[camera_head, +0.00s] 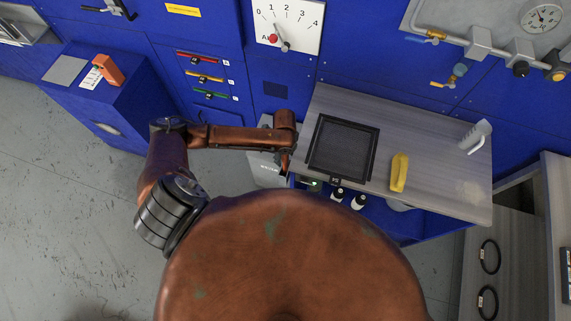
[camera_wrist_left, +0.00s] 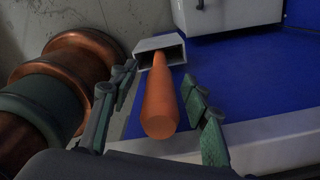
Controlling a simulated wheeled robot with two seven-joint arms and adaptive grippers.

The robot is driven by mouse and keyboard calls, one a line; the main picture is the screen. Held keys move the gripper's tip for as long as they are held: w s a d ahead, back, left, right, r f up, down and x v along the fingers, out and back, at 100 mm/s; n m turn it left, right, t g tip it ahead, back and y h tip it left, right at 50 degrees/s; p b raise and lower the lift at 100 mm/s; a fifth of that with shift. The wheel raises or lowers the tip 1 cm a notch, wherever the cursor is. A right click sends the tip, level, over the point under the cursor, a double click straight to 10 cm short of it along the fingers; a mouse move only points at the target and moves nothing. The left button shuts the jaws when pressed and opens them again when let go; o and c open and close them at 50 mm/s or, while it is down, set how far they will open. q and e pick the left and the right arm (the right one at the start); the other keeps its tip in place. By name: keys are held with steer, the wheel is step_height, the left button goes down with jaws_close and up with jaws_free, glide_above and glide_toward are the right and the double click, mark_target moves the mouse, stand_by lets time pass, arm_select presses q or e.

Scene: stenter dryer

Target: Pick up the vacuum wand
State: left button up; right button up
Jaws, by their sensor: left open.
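In the left wrist view, an orange round handle (camera_wrist_left: 160,103), which I take for the vacuum wand, points toward the camera. Its far end goes into a grey rectangular hollow piece (camera_wrist_left: 160,50). My left gripper (camera_wrist_left: 159,76) is open, with one finger on each side of the handle; whether they touch it cannot be told. In the head view my left gripper (camera_head: 287,160) is at the left end of the grey worktop, small and partly hidden, and I cannot make out the wand there. My right gripper is not in view.
The worktop (camera_head: 440,195) carries a black tray (camera_head: 343,148), a yellow object (camera_head: 399,172) and a white object (camera_head: 474,136). Small bottles (camera_head: 358,202) stand below its front edge. A grey box (camera_head: 266,165) is close beside my left gripper. A blue cabinet (camera_head: 130,105) stands at left.

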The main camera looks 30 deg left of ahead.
mark_target(285, 165)
arm_select(q)
steer(key=shift+f, duration=1.2)
steer(key=shift+c, duration=0.5)
jaws_close()
